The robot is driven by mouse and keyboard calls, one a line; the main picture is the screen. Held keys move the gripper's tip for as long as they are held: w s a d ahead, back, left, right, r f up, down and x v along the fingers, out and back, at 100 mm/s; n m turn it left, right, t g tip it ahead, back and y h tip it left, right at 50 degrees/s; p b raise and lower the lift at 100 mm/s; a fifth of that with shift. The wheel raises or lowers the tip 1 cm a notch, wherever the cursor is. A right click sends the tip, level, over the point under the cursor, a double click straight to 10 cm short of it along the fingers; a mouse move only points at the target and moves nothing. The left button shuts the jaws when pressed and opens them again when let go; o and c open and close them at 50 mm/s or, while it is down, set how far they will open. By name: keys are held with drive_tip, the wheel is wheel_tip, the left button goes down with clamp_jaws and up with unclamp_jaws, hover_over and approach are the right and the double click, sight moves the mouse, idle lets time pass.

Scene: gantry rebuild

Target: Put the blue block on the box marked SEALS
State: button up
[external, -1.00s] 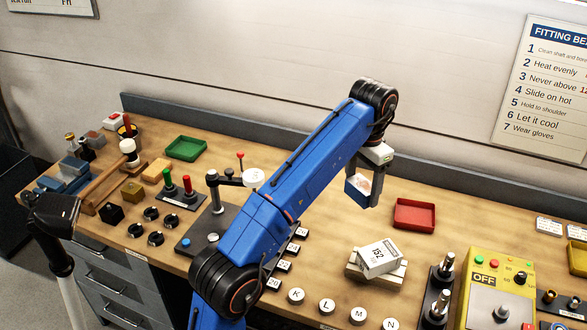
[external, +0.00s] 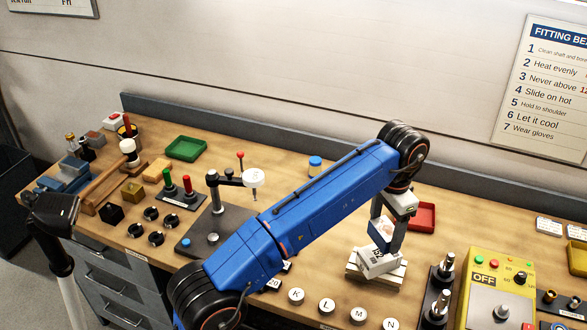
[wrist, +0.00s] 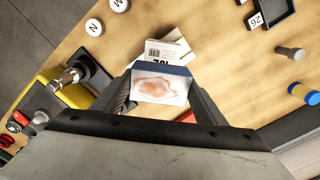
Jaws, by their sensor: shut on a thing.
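My gripper (external: 387,234) is shut on a blue block (external: 380,236), which has a pale face with a brownish-orange patch. In the wrist view the block (wrist: 159,88) sits between my fingers, pale face toward the camera. Just below it in the external view is a white box (external: 373,265) with printed digits, lying on a light wooden stand (external: 352,273). The block and my fingers cover part of this box; I cannot tell whether the block touches it. I can read no SEALS marking on it. The box also shows beyond the block in the wrist view (wrist: 154,53).
A red tray (external: 427,216) lies behind my gripper. Round lettered buttons (external: 327,306) line the bench front. A post fixture (external: 440,285) and a yellow control box (external: 497,275) stand to the right. A blue-capped jar (external: 315,167) stands at the back.

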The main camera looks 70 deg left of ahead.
sight(382, 243)
drive_tip(key=shift+f, duration=2.15)
drive_tip(key=shift+f, duration=0.1)
drive_tip(key=o, duration=1.4)
drive_tip(key=shift+o, duration=0.2)
wheel_tip(382, 243, up, 12)
drive_tip(key=shift+r, duration=0.1)
